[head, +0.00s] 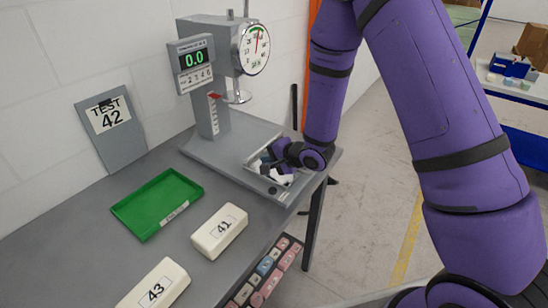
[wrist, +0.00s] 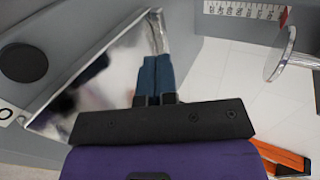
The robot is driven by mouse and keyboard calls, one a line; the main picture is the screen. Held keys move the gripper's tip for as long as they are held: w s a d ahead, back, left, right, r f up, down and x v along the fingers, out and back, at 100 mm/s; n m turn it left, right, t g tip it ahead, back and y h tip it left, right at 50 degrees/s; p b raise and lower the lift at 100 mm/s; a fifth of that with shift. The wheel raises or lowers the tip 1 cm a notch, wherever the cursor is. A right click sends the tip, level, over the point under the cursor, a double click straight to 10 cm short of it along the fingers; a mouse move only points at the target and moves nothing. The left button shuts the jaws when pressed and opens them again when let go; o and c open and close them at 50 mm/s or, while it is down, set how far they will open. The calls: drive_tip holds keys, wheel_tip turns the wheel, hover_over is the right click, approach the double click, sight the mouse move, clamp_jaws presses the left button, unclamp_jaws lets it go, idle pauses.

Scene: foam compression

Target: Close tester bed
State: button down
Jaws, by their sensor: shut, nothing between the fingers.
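The tester (head: 213,115) stands at the back of the grey table, with a display reading 0.0 and a round dial (head: 254,49). Its disc-shaped plunger (head: 238,97) hangs above the base. The shiny metal bed (head: 284,195) is at the front right of the base, away from under the plunger; my gripper partly covers it. In the wrist view the bed (wrist: 105,75) is a reflective plate with a raised rim. My gripper (head: 268,160) is low over the bed. Its blue fingers (wrist: 156,72) are shut, empty, close to the rim; I cannot tell whether they touch.
The plunger disc (wrist: 280,55) is right of my fingers in the wrist view. White blocks marked 41 (head: 230,243) and 43 (head: 135,300) and a green tray (head: 145,231) lie on the table. A TEST 42 board (head: 113,150) leans on the wall. Coloured blocks (head: 276,255) are below the front edge.

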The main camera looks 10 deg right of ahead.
sight(250, 160)
drive_tip(key=shift+x, duration=2.6)
drive_tip(key=w+a, duration=0.6)
drive_tip(key=w, duration=0.1)
drive_tip(key=w+a, duration=0.6)
drive_tip(key=a, duration=0.1)
drive_tip(key=shift+w, duration=0.4)
drive_tip(key=shift+w+a, duration=0.2)
drive_tip(key=shift+w, duration=0.05)
drive_tip(key=shift+r, duration=0.1)
